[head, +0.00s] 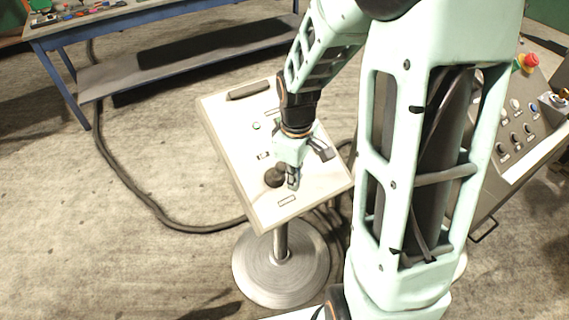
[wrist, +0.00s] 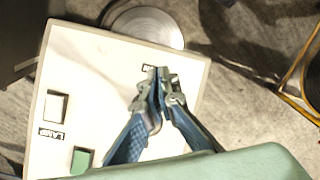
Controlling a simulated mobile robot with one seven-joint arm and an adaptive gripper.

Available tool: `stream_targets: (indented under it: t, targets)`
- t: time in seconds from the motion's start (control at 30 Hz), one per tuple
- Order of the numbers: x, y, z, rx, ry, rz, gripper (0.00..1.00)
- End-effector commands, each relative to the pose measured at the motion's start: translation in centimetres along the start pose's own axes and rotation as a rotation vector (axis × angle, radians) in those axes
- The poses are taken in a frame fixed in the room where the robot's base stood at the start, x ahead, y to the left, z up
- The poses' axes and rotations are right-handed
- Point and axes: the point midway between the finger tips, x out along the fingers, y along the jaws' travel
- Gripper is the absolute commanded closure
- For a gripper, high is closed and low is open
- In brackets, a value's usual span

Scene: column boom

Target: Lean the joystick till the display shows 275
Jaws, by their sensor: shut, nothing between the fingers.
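A pale, tilted control panel (head: 228,130) stands on a round-footed post, and it also shows in the wrist view (wrist: 100,60). A dark round joystick (head: 275,177) sits low on its face. My gripper (head: 292,184) is shut and empty, with its fingertips just right of the joystick; I cannot tell whether they touch. In the wrist view my gripper (wrist: 159,76) points toward a partly covered label, and the joystick is not visible there. A dark display bar (head: 249,90) lies at the panel's top edge; its reading is not legible.
The panel also carries a green button (wrist: 81,160) and a switch (wrist: 55,106) near the label LAMP. A second console (head: 520,125) with a red button stands at right. A blue workbench (head: 150,14) is behind left. A cable (head: 130,190) crosses the floor.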

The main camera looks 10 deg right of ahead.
Motion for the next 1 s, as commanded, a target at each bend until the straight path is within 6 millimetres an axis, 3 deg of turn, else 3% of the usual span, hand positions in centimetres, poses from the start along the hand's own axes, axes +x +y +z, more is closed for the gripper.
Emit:
stream_targets:
  t: [0.53,1.0]
  targets:
    - [0.0,0.1,-0.1,0.000,0.000,0.000,1.00]
    - [0.0,1.2,-2.0,-0.001,0.000,-0.001,1.00]
